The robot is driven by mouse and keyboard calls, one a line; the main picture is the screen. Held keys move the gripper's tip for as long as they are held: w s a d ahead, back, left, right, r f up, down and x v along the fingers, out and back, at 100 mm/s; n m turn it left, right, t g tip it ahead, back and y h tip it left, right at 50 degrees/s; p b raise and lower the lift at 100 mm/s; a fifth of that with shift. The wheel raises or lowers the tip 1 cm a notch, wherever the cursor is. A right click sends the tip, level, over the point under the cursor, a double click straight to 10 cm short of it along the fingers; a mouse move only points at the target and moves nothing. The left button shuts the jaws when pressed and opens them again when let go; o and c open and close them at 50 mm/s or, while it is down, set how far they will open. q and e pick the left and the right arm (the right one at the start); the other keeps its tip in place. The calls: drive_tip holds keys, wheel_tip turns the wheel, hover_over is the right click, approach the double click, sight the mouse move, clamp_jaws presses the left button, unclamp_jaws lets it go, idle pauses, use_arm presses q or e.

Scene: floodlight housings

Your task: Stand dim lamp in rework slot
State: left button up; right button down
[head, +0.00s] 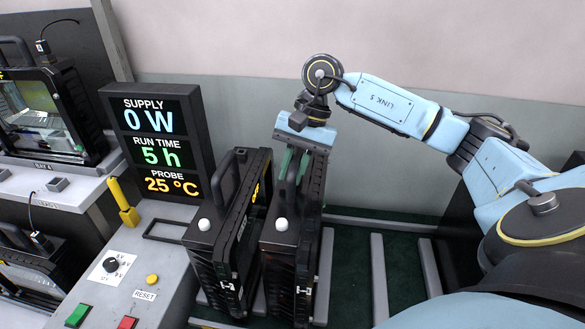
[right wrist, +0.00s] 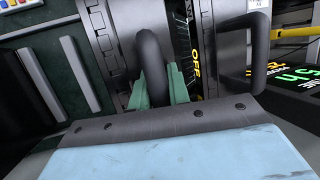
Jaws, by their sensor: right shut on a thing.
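Two black floodlight housings stand upright side by side on the dark green floor of a slotted rack. My right gripper (head: 293,165) is above the right-hand lamp (head: 290,240), its green fingers shut on that lamp's handle. In the right wrist view the green fingers (right wrist: 158,85) lie on both sides of the dark handle (right wrist: 148,55). The other lamp (head: 222,245) is close on the left, with a narrow gap between them. Whether the held lamp's base rests on the floor cannot be told. My left gripper is not in view.
Pale dividers (head: 379,280) mark empty slots to the right. A display (head: 158,140) reads 0 W, 5 h, 25 °C above a grey console (head: 140,265) with a knob and buttons. A yellow post (head: 123,202) stands there. More lamps (head: 50,110) are in bays at far left.

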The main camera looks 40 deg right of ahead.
drive_tip(key=shift+f+b, duration=0.75)
drive_tip(key=shift+b, duration=0.15)
drive_tip(key=shift+f+b, duration=0.55)
drive_tip(key=shift+b, duration=0.25)
idle(1.8)
drive_tip(key=c, duration=1.3)
unclamp_jaws()
drive_tip(key=shift+s, duration=0.1)
drive_tip(key=shift+o, duration=0.2)
drive_tip(key=shift+f, duration=0.35)
drive_tip(key=v, duration=1.4)
drive_tip(key=shift+s+a, duration=0.1)
drive_tip(key=shift+a, duration=0.05)
